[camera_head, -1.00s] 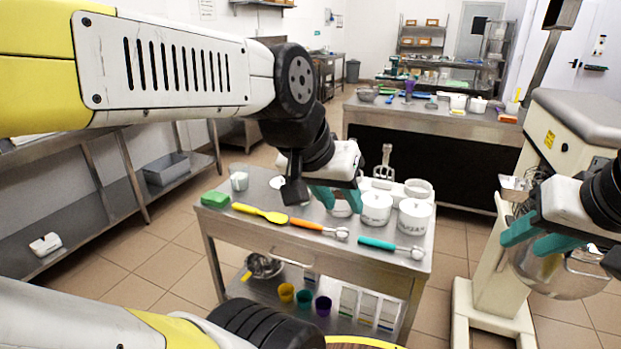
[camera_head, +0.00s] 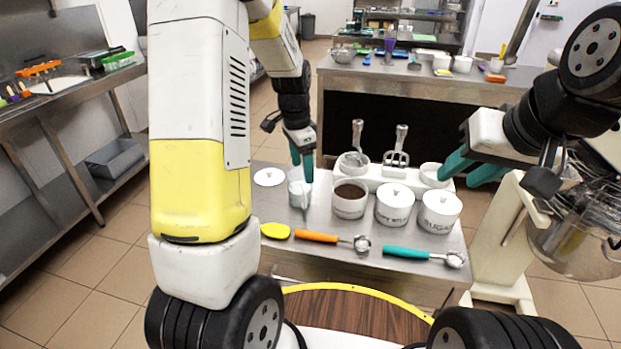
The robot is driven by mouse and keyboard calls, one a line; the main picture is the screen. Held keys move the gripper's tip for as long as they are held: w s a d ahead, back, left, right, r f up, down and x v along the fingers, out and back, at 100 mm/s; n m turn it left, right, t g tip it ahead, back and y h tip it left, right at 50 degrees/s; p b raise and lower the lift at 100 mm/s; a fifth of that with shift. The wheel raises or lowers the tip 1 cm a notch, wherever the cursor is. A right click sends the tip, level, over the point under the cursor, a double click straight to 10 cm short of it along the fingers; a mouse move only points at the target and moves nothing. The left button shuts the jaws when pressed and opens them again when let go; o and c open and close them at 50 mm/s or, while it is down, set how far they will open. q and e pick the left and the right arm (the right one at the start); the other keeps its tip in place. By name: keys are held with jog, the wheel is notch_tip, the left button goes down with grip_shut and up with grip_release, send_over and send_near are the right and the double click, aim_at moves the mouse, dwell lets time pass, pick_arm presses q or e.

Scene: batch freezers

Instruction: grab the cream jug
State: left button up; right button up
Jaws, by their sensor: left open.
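The cream jug (camera_head: 298,194), a small clear vessel with white contents, stands on the steel table (camera_head: 330,265) left of the canisters. My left gripper (camera_head: 302,168) points down at the jug from above, its teal fingers open at the jug's top. One finger overlaps the jug in the picture. I cannot tell whether the fingers touch it. My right gripper (camera_head: 473,168) is open and empty, in the air right of the canisters.
An open canister of brown powder (camera_head: 349,190) stands close right of the jug, with two lidded canisters (camera_head: 394,205) beyond. A white lid (camera_head: 270,177) lies left of it. An orange scoop (camera_head: 318,237) and teal scoop (camera_head: 420,253) lie in front. A mixer bowl (camera_head: 575,240) is right.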

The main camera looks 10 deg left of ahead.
aim_at(302, 187)
pick_arm(q)
jog(key=f, duration=0.2)
jog(key=w+f+m, duration=0.1)
jog(key=f, duration=0.2)
jog(key=w+f+m+g, duration=0.1)
jog(key=f, duration=0.1)
jog(key=shift+w+a+f+y, duration=0.15)
jog(key=shift+a+f+y, duration=0.05)
jog(key=shift+a+y, duration=0.15)
jog(key=f, duration=0.7)
jog(key=shift+d+f, duration=0.2)
jog(key=shift+f, duration=0.1)
grip_shut()
